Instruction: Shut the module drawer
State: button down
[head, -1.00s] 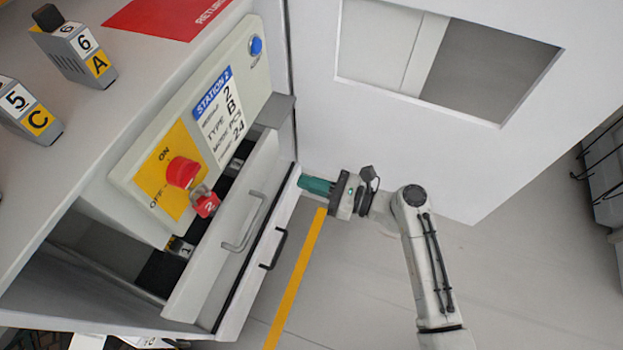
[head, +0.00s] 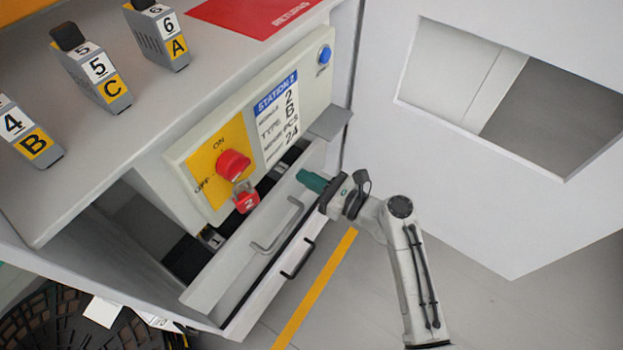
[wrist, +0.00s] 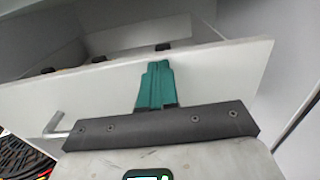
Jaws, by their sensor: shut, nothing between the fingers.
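The module drawer (head: 235,265) under the Station 2 panel stands partly open, its pale front out from the cabinet. A grey bar handle (head: 278,228) is on that front, and dark module slots show behind it. In the wrist view the drawer front (wrist: 215,75) crosses the picture, with the handle (wrist: 57,125) at left. My gripper (head: 303,177) is shut and empty, its green fingers together at the right end of the drawer front. In the wrist view the fingertips (wrist: 157,68) overlap the front near its top edge; I cannot tell whether they touch.
A lower front with a black handle (head: 298,260) is below the drawer. A red knob (head: 233,164) with a red padlock (head: 246,200) is on the panel above. Several numbered modules stand on the top shelf. A white wall (head: 450,150) rises at right. Open floor lies in front.

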aim_at(281, 169)
jog(key=b+x, duration=0.1)
jog(key=x, duration=0.6)
jog(key=shift+w+a, duration=0.25)
jog(key=shift+a, duration=0.05)
jog(key=shift+w+a, duration=0.2)
jog(key=shift+r, duration=0.15)
